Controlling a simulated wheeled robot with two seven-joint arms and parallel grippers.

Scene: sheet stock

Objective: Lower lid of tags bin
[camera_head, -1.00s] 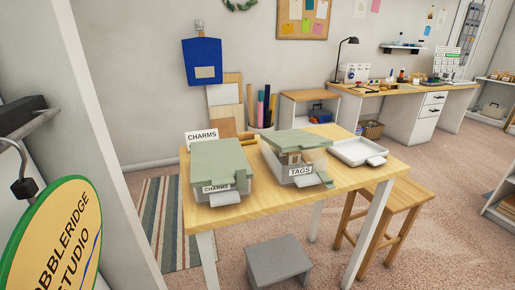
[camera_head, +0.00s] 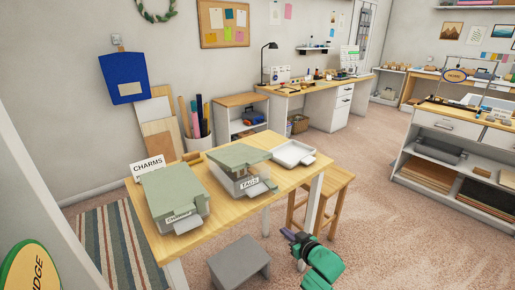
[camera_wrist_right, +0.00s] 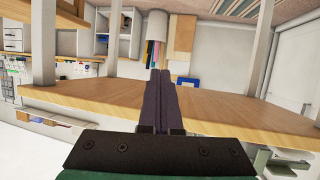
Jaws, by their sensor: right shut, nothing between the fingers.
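The tags bin (camera_head: 241,178) is a clear box with a white TAGS label. It stands on the wooden table in the head view. Its grey-green lid (camera_head: 240,156) is tilted, with its front raised off the box and a gap showing beneath. My right gripper (camera_head: 288,234) is low, to the right of and nearer than the bin, apart from it and beyond the table's edge. Its dark fingers are together and empty, as they also show in the right wrist view (camera_wrist_right: 160,78). My left gripper is out of view.
The charms bin (camera_head: 173,200), its lid down, stands left of the tags bin. A white tray (camera_head: 293,152) lies to the right. A wooden stool (camera_head: 333,184) and a grey step stool (camera_head: 240,262) stand by the table (camera_head: 215,228). Carpet is open at right.

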